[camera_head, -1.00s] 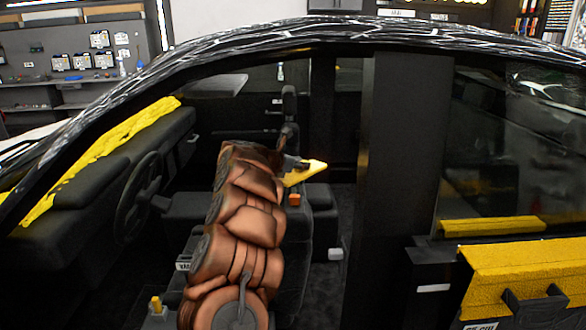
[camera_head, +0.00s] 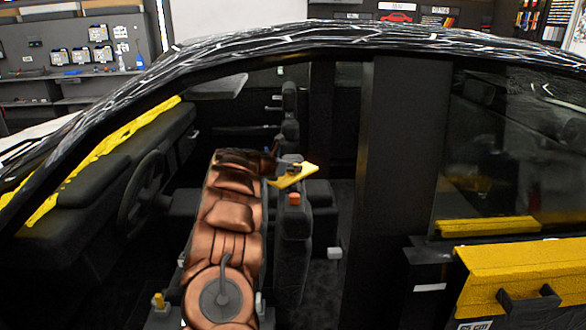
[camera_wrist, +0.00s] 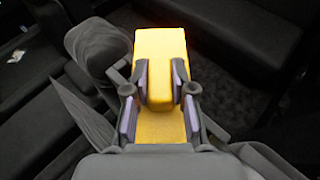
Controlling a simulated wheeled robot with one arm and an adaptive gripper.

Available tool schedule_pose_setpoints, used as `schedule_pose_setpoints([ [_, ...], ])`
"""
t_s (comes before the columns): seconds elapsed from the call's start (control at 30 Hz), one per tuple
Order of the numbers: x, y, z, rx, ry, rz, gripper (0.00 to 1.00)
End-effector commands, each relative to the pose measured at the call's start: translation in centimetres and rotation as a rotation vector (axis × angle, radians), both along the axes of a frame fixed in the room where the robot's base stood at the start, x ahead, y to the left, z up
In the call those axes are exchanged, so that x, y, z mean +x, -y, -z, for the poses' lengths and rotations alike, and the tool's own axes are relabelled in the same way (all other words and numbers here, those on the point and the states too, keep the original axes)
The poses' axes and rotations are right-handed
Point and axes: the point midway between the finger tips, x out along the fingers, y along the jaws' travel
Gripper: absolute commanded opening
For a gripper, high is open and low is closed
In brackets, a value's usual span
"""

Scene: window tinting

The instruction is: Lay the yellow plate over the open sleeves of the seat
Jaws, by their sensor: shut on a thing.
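The yellow plate (camera_head: 297,180) is in my gripper (camera_head: 289,168), held inside the car above the near front seat (camera_head: 293,250). In the wrist view my gripper (camera_wrist: 159,90) is shut on the raised block of the yellow plate (camera_wrist: 158,42), with a finger on each side. The plate is apart from the seat, with a gap under it in the head view. A small orange piece (camera_head: 294,198) sits at the top of the seat back, just below the plate. The open sleeves cannot be made out.
The steering wheel (camera_head: 141,190) and dashboard stand at the left. A dark door pillar (camera_head: 400,150) is at the right. Another seat's headrest (camera_wrist: 97,47) shows in the wrist view. Yellow covers lie on the dashboard and the door (camera_head: 520,270).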

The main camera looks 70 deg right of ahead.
Motion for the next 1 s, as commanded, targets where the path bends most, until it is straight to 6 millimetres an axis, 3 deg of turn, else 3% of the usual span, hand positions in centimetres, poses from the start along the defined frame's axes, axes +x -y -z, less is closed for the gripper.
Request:
schedule_pose_setpoints([
  [0.47,0.1,-0.03,0.86,-0.001,0.0,-0.002,0.0],
  [0.5,0.06,-0.03,0.79,-0.001,0.0,-0.002,0.26],
  [0.7,0.06,-0.03,0.74,0.0,0.001,-0.002,0.47],
  [1.0,0.06,-0.02,0.72,0.0,0.0,-0.002,0.49],
])
